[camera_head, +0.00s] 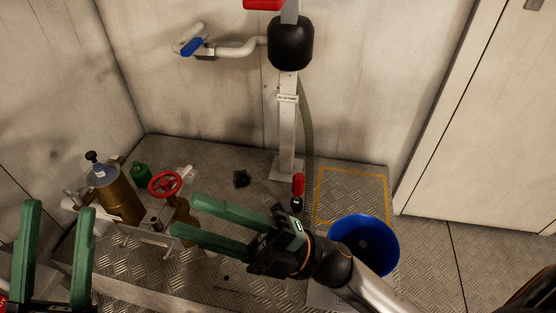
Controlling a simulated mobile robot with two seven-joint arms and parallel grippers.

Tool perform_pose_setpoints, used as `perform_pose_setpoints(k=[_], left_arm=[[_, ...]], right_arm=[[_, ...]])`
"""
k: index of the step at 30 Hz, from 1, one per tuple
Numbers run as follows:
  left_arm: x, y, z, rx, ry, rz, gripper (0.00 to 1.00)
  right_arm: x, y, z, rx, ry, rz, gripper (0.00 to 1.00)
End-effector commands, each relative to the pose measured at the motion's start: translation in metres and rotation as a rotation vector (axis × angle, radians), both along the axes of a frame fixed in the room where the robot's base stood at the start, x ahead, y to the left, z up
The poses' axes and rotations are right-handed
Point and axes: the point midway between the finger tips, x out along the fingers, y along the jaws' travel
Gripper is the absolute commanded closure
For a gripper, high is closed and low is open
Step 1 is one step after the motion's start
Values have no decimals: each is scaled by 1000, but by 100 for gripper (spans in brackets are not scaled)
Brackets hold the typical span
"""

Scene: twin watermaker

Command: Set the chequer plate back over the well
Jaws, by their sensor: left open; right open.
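The floor is grey chequer plate (225,293), and I cannot tell a separate loose plate from it with certainty. A yellow painted outline (318,190) frames a square of floor at the right, behind the blue bucket; no open well shows clearly. My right gripper (185,215) is open and empty, its green fingers pointing left beside the red-wheeled valve. My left gripper (60,207) is open and empty at the lower left, fingers pointing up. My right forearm hides part of the floor in front of the bucket.
A blue bucket (385,240) stands right of my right wrist. A white pump post (286,135) with a hose rises at the back.

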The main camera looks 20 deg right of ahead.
Motion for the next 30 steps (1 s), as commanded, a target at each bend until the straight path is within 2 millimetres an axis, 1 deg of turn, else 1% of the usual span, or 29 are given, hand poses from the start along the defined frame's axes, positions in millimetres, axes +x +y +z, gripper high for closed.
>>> perform_pose_setpoints(k=[1, 3, 6, 9, 13, 30], left_arm=[[0, 0, 0, -1, 0, 1, 50], [0, 0, 0, -1, 0, 1, 50], [0, 0, 0, -1, 0, 1, 50], [0, 0, 0, -1, 0, 1, 50], [0, 0, 0, -1, 0, 0, 50], [0, 0, 0, -1, 0, 0, 50]], right_arm=[[1, -24, 14, 102, 102, -24, 55], [4, -51, 28, 221, 223, -42, 55], [6, -80, 39, 341, 352, -52, 55], [7, -96, 44, 411, 429, -52, 55], [7, -102, 45, 441, 464, -48, 55], [7, -102, 45, 440, 462, -48, 55]])
